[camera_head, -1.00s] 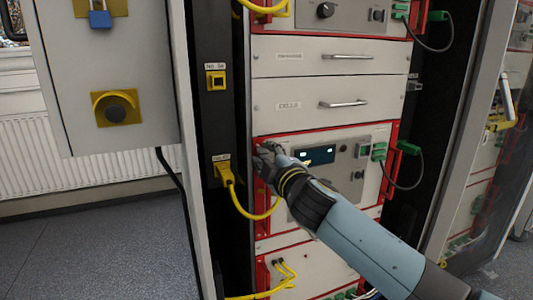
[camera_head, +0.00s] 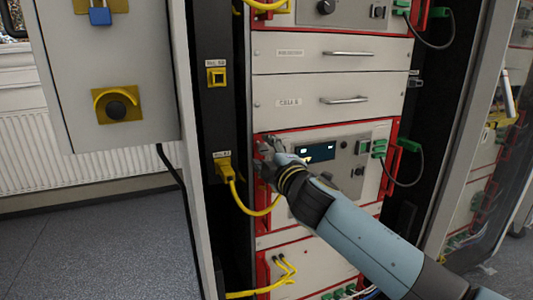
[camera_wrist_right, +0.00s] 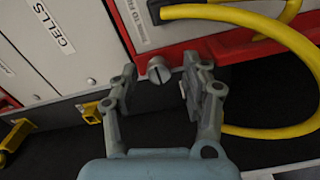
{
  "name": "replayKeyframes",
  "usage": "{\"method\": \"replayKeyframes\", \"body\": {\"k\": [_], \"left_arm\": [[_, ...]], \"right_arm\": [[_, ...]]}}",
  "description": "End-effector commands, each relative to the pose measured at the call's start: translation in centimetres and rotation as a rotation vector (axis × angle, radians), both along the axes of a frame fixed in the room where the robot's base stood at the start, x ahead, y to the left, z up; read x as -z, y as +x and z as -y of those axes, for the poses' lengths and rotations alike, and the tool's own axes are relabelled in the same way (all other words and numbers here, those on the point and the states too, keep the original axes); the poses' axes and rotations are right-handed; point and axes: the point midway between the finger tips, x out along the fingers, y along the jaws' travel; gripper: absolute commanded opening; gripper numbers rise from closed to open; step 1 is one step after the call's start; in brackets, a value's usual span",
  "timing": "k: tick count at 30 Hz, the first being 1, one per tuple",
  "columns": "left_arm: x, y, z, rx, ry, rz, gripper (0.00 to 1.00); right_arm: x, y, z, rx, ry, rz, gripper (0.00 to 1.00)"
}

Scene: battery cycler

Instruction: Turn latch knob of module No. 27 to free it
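The red-framed module (camera_head: 345,185) with a small screen sits in the rack in the head view; no readable number identifies it. Its slotted grey latch knob (camera_wrist_right: 158,70) shows in the right wrist view, on the red edge beside a label ending "TO FR...". My right gripper (camera_head: 268,148) is at the module's upper left corner and hides the knob in the head view. In the right wrist view, my right gripper (camera_wrist_right: 163,78) is open, its fingertips on both sides of the knob with gaps visible. My left gripper is not in view.
A yellow cable (camera_head: 240,203) runs from a yellow port (camera_head: 222,168) on the black post and loops beneath my right gripper. The cells drawer (camera_head: 300,105) is above the module. Green plugs (camera_head: 379,150) are at its right. A grey cabinet (camera_head: 105,60) stands left.

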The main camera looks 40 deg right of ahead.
Motion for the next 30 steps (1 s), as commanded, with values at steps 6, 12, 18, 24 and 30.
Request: {"method": "replayKeyframes", "body": {"k": [6,12,18,24,30], "left_arm": [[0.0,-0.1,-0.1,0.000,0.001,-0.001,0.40],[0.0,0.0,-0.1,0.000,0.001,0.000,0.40],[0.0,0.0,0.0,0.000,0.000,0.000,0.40],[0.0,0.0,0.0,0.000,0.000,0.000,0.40],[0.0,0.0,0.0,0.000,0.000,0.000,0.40]], "right_arm": [[-0.1,0.0,0.0,0.000,0.000,0.001,0.47],[0.0,-2.2,-0.5,0.000,-0.001,-0.001,0.47],[0.1,-6.6,-1.6,0.000,0.000,-0.002,0.47],[0.0,-10.2,-2.5,0.000,0.000,-0.001,0.47],[0.0,-11.6,-2.8,0.000,0.000,0.000,0.47]]}}
